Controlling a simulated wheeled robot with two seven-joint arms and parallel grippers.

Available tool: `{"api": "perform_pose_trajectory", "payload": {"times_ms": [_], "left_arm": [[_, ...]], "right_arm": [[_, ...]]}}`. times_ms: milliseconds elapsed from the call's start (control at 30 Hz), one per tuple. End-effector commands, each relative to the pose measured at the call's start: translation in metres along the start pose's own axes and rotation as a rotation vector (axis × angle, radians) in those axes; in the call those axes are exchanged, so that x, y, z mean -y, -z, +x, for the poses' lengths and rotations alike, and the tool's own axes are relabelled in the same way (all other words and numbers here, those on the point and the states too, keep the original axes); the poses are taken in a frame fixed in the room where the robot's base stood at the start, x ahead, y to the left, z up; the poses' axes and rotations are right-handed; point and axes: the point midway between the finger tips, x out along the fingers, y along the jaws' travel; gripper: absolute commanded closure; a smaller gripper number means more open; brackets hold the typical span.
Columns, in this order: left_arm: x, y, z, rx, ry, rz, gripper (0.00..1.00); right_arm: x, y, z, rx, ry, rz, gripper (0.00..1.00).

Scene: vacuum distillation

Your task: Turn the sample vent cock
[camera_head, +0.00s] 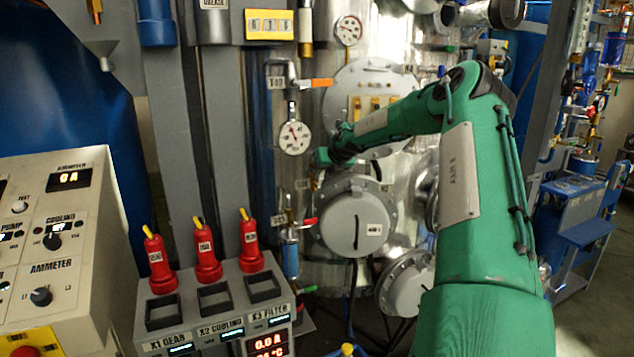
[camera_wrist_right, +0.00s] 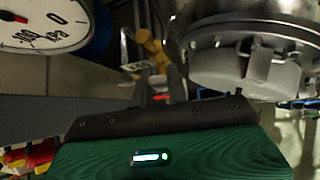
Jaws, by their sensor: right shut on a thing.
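My right gripper (camera_head: 321,157) is at the front of the steel vessel, just below the round dial gauge (camera_head: 294,137) and above the grey round cover (camera_head: 355,222). In the right wrist view its fingers (camera_wrist_right: 160,95) are shut on a small red piece, apparently the handle of the sample vent cock (camera_wrist_right: 162,98). A yellow brass-like fitting (camera_wrist_right: 152,50) with a small label stands just beyond the fingers. In the head view the gripper and wrist hide most of the cock. My left gripper is in neither view.
An orange-handled valve (camera_head: 317,83) sits above the gauge, and a red-handled valve (camera_head: 304,222) sits below my gripper. The wrist view shows a large flanged cover (camera_wrist_right: 245,65) close at right.

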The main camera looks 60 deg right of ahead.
Motion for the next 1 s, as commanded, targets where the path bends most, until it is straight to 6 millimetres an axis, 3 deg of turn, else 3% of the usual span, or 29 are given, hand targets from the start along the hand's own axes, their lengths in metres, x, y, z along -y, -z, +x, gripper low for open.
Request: {"api": "perform_pose_trajectory", "payload": {"times_ms": [700,733,833,1000], "left_arm": [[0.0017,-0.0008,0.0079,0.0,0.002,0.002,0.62],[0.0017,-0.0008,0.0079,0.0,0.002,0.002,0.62],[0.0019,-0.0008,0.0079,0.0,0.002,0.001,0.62],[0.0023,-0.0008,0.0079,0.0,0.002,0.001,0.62]], "right_arm": [[0.0022,-0.0007,0.001,-0.003,0.052,-0.053,1.0],[0.0022,-0.0006,0.001,-0.003,0.052,-0.053,0.8],[0.0023,-0.0007,0.001,-0.002,0.052,-0.053,0.62],[0.0025,-0.0012,0.0008,-0.001,0.052,-0.052,0.62]]}}
